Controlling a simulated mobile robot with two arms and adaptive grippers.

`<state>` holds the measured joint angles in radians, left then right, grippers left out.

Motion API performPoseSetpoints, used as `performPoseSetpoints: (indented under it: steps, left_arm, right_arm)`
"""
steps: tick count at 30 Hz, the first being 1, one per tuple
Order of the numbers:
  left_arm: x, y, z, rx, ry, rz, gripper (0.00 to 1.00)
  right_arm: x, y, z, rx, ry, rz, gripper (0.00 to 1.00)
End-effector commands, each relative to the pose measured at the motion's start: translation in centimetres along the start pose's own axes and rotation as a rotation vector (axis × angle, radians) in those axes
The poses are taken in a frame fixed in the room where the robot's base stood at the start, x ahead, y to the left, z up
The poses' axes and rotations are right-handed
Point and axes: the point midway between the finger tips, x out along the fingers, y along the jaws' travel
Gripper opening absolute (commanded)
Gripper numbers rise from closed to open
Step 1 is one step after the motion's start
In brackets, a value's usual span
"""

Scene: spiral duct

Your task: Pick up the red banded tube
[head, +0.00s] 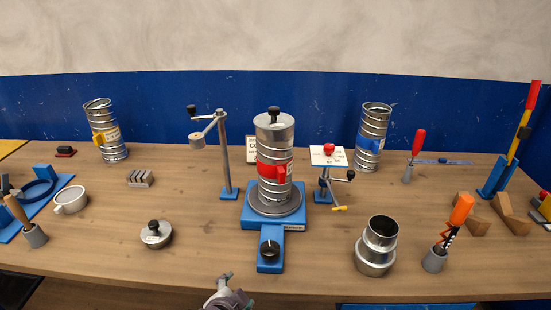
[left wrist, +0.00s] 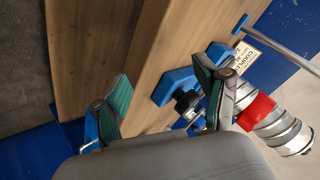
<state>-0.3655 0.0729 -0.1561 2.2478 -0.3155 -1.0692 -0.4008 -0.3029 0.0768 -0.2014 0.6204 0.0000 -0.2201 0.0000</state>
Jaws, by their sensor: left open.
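The red banded tube (head: 274,165) is a ribbed silver duct with a red band. It stands upright on a round plate on a blue stand (head: 262,216) at the middle of the table, with a metal cap and black knob on top. In the left wrist view the tube (left wrist: 272,120) shows tilted at the right, partly behind a finger. My left gripper (head: 229,290) is at the table's front edge, in front and to the left of the stand, apart from the tube. Its green-padded fingers (left wrist: 163,95) are open with nothing between them. My right gripper is not in view.
A yellow-banded tube (head: 105,132) stands back left and a blue-banded tube (head: 372,138) back right. A crank post (head: 224,158) is left of the stand; a smaller crank stand (head: 325,185) is right. A lidded disc (head: 156,234) and a metal coupling (head: 377,248) lie nearer the front.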

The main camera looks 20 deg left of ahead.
Motion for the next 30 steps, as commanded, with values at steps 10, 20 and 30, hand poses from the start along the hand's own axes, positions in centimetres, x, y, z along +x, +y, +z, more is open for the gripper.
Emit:
performPoseSetpoints:
  steps: [10, 20, 30]
  left_arm:
    - [0.6, -7.9, -12.2, 0.525, 0.274, -0.449, 0.73]
    - [1.0, -10.9, -18.4, 0.760, 0.343, -0.648, 0.73]
    - [5.5, -13.1, -21.2, 0.754, 0.344, -0.642, 0.73]
  right_arm:
    - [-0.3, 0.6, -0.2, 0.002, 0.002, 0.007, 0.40]
    - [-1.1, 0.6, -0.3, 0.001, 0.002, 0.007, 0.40]
    - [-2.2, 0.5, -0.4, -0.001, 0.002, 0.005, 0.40]
